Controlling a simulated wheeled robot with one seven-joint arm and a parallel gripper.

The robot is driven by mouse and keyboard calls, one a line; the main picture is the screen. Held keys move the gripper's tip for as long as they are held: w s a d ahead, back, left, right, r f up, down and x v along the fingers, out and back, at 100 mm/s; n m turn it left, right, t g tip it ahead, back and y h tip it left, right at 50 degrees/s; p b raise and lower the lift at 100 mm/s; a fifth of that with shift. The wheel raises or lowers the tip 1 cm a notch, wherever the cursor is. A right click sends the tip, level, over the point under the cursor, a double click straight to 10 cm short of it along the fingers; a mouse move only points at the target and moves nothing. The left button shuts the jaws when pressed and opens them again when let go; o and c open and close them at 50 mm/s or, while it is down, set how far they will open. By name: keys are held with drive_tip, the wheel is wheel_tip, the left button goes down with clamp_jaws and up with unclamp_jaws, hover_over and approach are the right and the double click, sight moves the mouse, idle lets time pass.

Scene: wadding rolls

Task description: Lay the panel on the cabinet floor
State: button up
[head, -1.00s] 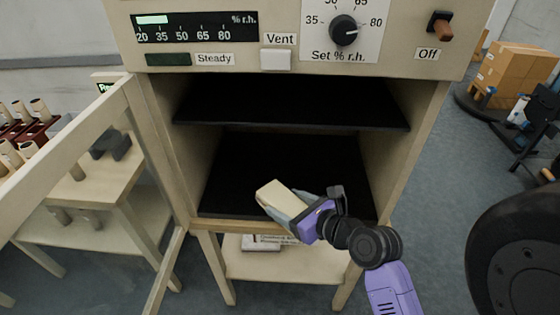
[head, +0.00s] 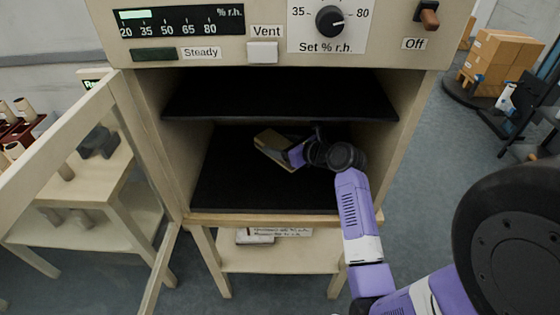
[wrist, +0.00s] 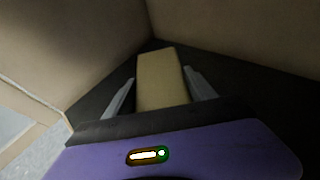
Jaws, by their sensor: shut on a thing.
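The panel (head: 271,141) is a small tan block inside the cabinet, between the dark shelf and the cabinet floor. It also shows in the wrist view (wrist: 161,80), standing out ahead between my two fingers. My gripper (head: 288,153) is shut on the panel and reaches in through the open front. The cabinet floor (head: 240,195) is a dark, bare surface below it. I cannot tell whether the panel touches the floor. In the wrist view, the gripper (wrist: 160,100) is close to a corner of the cabinet walls.
A dark shelf (head: 280,97) spans the cabinet above my arm. The cabinet's side walls stand close on both sides. The framed door (head: 60,135) is swung open at the left. The front of the cabinet floor is clear. Cardboard boxes (head: 502,62) stand far right.

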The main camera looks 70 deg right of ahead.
wheel_tip(320, 180, down, 6)
drive_tip(key=shift+s+a+f+b, duration=0.1)
drive_tip(key=shift+a+b, duration=0.05)
drive_tip(key=shift+b, duration=0.2)
drive_tip(key=shift+f, duration=0.25)
drive_tip(key=shift+f, duration=0.1)
drive_tip(key=o, duration=1.3)
drive_tip(key=v, duration=1.1)
drive_tip(key=shift+s+r+p, duration=0.3)
drive_tip(key=shift+s+r, duration=0.05)
drive_tip(key=shift+r, duration=0.05)
